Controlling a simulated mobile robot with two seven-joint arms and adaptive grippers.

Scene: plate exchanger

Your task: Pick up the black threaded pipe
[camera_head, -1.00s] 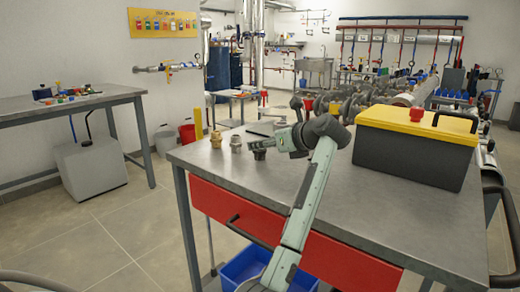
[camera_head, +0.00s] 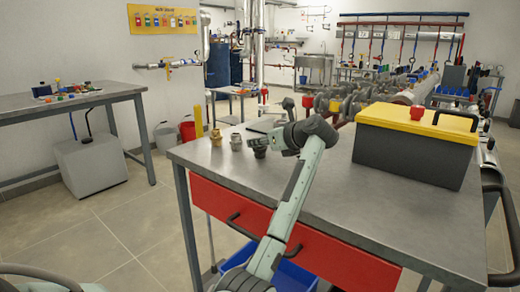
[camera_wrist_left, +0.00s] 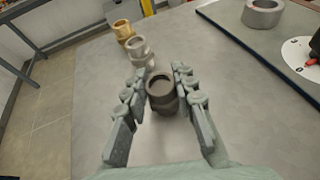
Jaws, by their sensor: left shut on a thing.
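The black threaded pipe (camera_head: 259,147) is a short dark piece standing upright near the left edge of the metal table. In the left wrist view the pipe (camera_wrist_left: 162,93) sits between the two fingers, its round open top facing the camera. My left gripper (camera_head: 273,144) is low over the table and shut on it; the fingers also show in the left wrist view (camera_wrist_left: 159,78). Its lower end seems still at table level, though contact is hard to tell. My right gripper is not in view.
A silver fitting (camera_head: 236,142) and a brass fitting (camera_head: 216,138) stand in a row left of the pipe. A black toolbox with a yellow lid (camera_head: 415,144) stands at the right. A silver ring (camera_wrist_left: 263,13) sits on a dark board. The table's front is clear.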

